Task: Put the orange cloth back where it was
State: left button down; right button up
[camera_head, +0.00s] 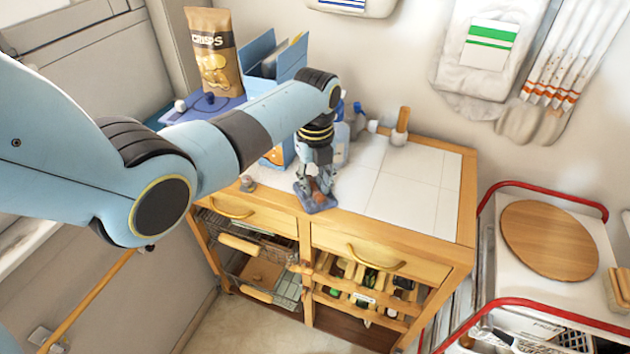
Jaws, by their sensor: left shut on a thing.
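My left gripper (318,186) reaches down over the front edge of the wooden cabinet's white tiled top. It is shut on a small, flat, blue-grey piece (318,205) that looks like cloth. A reddish-brown patch shows between the fingers. I cannot tell whether this is part of the held piece. The held piece is at the front edge above the drawers; whether it touches the top is unclear. No plainly orange cloth can be made out. My right gripper is not in view.
The wooden cabinet's tiled top (415,185) is clear on the right. Behind my left arm stand a crisps bag (213,50), a blue file holder (258,55) and bottles. A wooden-handled brush (401,125) stands at the back. A red-railed trolley (545,190) with a round board is right.

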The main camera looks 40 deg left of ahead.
aim_at(315, 185)
pick_arm(q)
jog(key=shift+f, duration=0.15)
jog(key=c, duration=1.2)
grip_release()
notch_tip(315, 185, up, 12)
jog(key=shift+r+p, duration=0.2)
jog(key=shift+p, duration=0.45)
